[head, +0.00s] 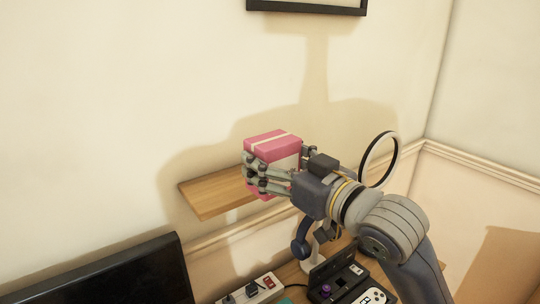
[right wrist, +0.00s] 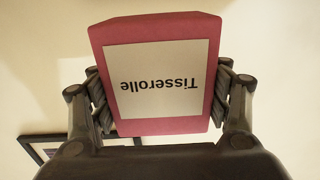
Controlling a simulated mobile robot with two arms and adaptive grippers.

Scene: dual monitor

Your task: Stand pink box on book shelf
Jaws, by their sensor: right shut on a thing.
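The pink box (head: 273,146) has a pale stripe on top and a white label. In the right wrist view the box (right wrist: 212,33) fills the middle, with its label "Tisserolle" upside down. My right gripper (head: 268,175) is shut on the box, with fingers on both sides of it. The wooden book shelf (head: 208,198) is fixed to the wall. In the head view the box overlaps the right part of the shelf; whether it touches the shelf I cannot tell. My left gripper is not in view.
The left part of the shelf is bare. A black monitor (head: 105,275) stands at the lower left. A dark picture frame (head: 305,8) hangs above.

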